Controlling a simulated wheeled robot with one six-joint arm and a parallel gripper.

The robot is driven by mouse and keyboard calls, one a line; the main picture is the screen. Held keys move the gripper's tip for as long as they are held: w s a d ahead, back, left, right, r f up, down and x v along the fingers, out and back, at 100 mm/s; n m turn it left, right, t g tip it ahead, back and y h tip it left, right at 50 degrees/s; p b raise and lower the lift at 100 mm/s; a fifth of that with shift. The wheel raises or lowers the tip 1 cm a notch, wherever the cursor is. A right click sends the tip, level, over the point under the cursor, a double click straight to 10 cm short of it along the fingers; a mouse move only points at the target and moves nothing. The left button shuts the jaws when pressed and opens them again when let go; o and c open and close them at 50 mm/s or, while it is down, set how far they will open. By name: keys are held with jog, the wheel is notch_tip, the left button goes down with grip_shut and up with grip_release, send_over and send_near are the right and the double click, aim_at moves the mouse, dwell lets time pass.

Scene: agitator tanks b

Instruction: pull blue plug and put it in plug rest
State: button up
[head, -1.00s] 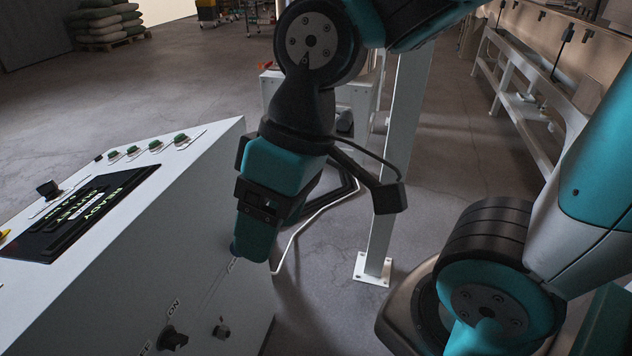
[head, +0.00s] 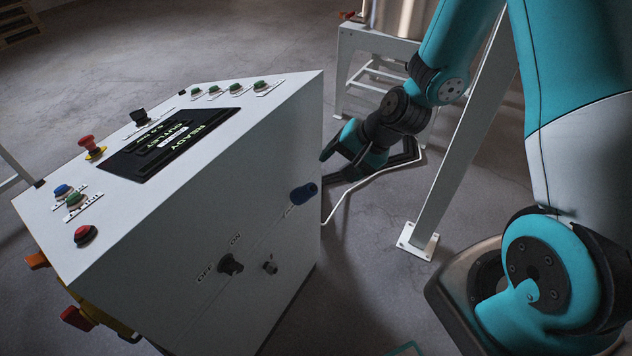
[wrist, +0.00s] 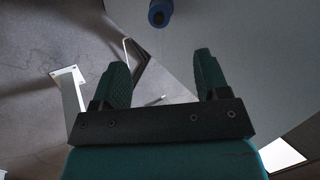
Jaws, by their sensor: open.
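The blue plug (head: 304,194) sits in the side face of the white control cabinet (head: 250,215), near its right edge. It sticks out from the panel. In the wrist view the plug (wrist: 159,14) shows at the top, beyond the fingertips and roughly centred between them. My gripper (head: 337,160) is beyond the cabinet's right edge in the head view, apart from the plug. In the wrist view my gripper (wrist: 161,68) is open with nothing between its fingers. A small dark fitting (head: 270,267) is below the plug; I cannot tell whether it is the plug rest.
A black on/off knob (head: 231,264) is on the same side face. The cabinet top carries a dark display (head: 170,143) and several buttons. A white post (head: 455,150) stands to the right, and a white cable (head: 370,182) runs behind. Open floor lies at the back left.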

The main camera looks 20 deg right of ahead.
aim_at(312, 188)
jog(key=x, duration=1.4)
jog(key=shift+a, duration=0.1)
grip_shut()
jog(key=shift+s, duration=0.1)
jog(key=shift+s+d+r+p, duration=0.3)
jog(key=shift+r+p, duration=0.2)
jog(key=shift+p, duration=0.1)
